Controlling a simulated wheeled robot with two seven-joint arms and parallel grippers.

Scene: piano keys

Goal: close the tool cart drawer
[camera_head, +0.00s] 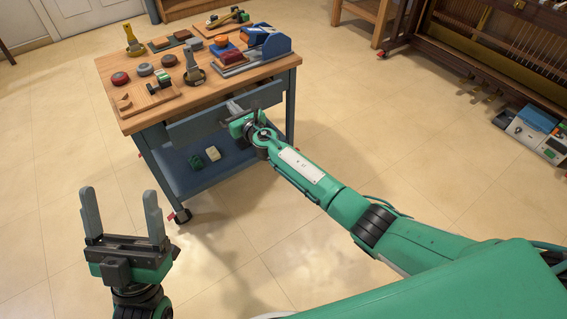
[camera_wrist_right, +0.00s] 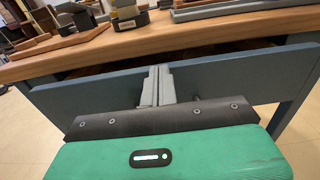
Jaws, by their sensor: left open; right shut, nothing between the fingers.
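The tool cart (camera_head: 135,120) has a wooden top and a blue-grey frame. Its drawer (camera_head: 195,124) is under the top, and a dark gap shows above the drawer front (camera_wrist_right: 240,78) in the right wrist view, so it stands partly open. My right gripper (camera_head: 234,106) is shut and empty at the drawer front. In the right wrist view its fingertips (camera_wrist_right: 157,70) are together against or just before the upper middle of the front; contact is unclear. My left gripper (camera_head: 120,200) is open and empty, fingers upward, over the floor in front of the cart.
The cart top carries red sanding pads (camera_head: 120,79), a blue tool (camera_head: 262,42) and several other tools. A piano frame (camera_head: 490,75) stands at the right. The floor between is clear.

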